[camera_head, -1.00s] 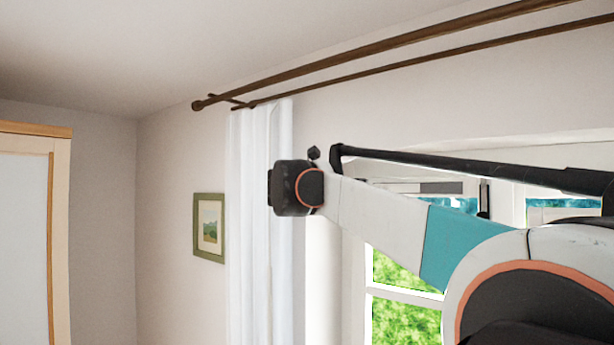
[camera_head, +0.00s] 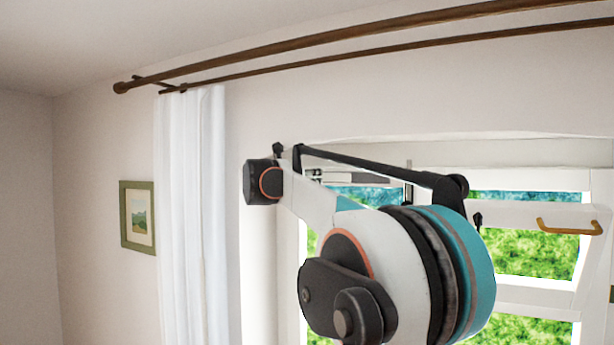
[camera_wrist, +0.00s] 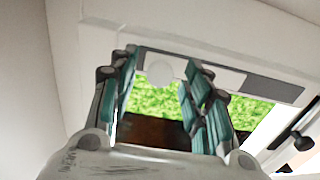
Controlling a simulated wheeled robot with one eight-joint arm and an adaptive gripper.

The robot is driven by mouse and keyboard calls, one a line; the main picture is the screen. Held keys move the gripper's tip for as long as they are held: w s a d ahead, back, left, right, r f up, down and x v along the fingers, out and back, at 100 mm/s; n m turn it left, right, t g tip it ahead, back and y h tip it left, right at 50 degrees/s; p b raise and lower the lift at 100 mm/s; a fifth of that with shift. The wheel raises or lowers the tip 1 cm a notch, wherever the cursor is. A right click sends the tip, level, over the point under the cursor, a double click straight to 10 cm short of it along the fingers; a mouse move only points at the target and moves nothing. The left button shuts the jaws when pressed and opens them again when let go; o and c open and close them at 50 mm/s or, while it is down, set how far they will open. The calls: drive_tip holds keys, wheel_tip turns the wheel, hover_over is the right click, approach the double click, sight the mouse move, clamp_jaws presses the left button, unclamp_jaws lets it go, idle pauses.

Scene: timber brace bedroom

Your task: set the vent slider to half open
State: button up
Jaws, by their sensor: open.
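The vent strip (camera_wrist: 275,88) runs along the top of the window frame in the wrist view, with a pale section and dark grey sections. A pale round knob (camera_wrist: 160,73), apparently the slider's, shows on it between my fingers. My gripper (camera_wrist: 163,68) is open, its teal and grey fingers pointing up at the strip on either side of the knob. I cannot tell whether they touch it. In the head view part of the vent (camera_head: 352,177) shows behind my arm; my fingers cannot be made out there.
A window handle (camera_head: 570,228) sticks out at the right, on an open-looking sash. A white curtain (camera_head: 190,220) hangs left of the window under two brown rods (camera_head: 330,60). A framed picture (camera_head: 138,215) hangs on the left wall.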

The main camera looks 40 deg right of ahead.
clamp_jaws()
drive_tip(key=s, duration=0.1)
drive_tip(key=s+d, duration=0.1)
drive_tip(key=s, duration=0.1)
drive_tip(key=s+d+b, duration=0.1)
drive_tip(key=shift+s, duration=0.2)
drive_tip(key=shift+c, duration=0.3)
unclamp_jaws()
drive_tip(key=shift+o, duration=0.3)
drive_tip(key=shift+s, duration=0.15)
drive_tip(key=v, duration=1.2)
